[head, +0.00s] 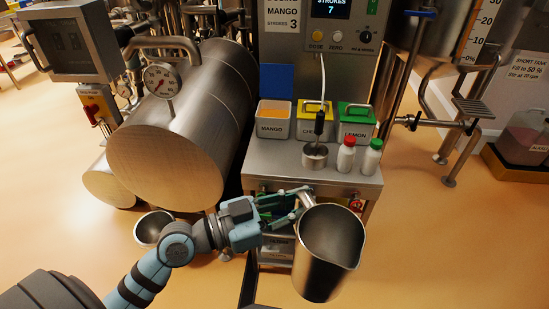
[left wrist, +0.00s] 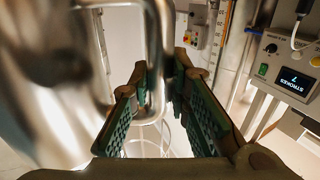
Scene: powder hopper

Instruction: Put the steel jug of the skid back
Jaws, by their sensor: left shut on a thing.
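The steel jug (head: 328,255) is a tapered, open vessel in the lower middle of the head view, in front of the steel bench. It looks upright or slightly tilted, and its inside looks empty. My left gripper (head: 298,202) reaches in from the left and is shut on the jug's handle. In the left wrist view, the jug (left wrist: 45,90) fills the left side, blurred and close. Its handle (left wrist: 158,45) passes between the fingers of my left gripper (left wrist: 160,95). My right gripper is not in view.
A large horizontal tank (head: 185,130) with a gauge stands left. A steel bowl (head: 152,228) sits below it.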

